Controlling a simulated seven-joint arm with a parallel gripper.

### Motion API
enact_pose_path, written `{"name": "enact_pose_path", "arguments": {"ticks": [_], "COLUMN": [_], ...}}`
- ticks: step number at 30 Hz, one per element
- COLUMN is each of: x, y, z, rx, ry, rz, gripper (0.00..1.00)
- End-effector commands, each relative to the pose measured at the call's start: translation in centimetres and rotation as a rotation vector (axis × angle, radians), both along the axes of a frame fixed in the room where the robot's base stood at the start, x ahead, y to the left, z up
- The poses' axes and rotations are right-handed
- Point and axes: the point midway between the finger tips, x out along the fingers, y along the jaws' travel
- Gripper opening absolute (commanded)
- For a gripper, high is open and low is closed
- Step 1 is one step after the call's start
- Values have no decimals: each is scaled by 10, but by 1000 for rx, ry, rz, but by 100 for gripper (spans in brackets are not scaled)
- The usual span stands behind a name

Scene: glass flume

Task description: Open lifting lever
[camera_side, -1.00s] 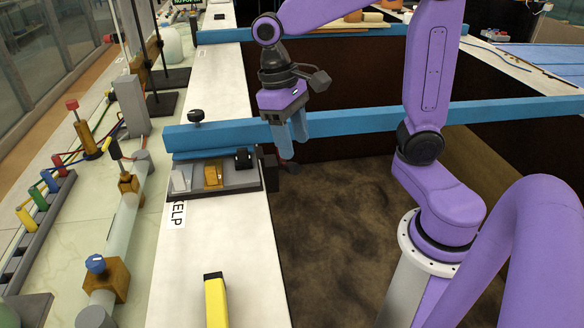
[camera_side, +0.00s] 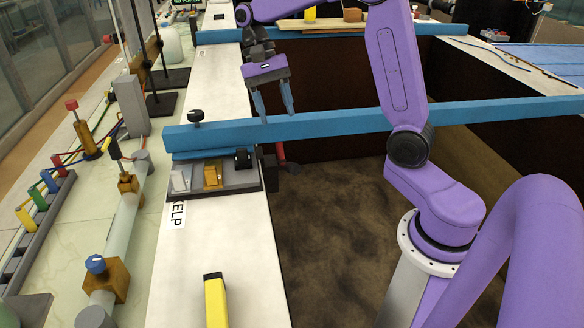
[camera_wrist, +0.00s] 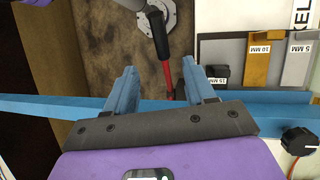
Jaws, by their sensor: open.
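In the wrist view the red grip shows between the spread fingers of my gripper (camera_wrist: 160,72), with no visible contact.
A grey tray (camera_side: 240,186) with gauge blocks labelled 5, 10 and 15 MM sits on the white ledge (camera_side: 190,265), left of the lever. A yellow block (camera_side: 216,300) stands nearer. The brown flume floor is open.

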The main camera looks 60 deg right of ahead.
Motion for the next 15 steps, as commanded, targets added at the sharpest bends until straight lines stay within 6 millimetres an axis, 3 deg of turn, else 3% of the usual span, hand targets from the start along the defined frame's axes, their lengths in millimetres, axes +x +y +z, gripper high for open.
{"name": "enact_pose_path", "arguments": {"ticks": [15], "x": [-39], "y": [11], "z": [-89], "rx": [0], "ry": [5], "rz": [2], "gripper": [54]}}
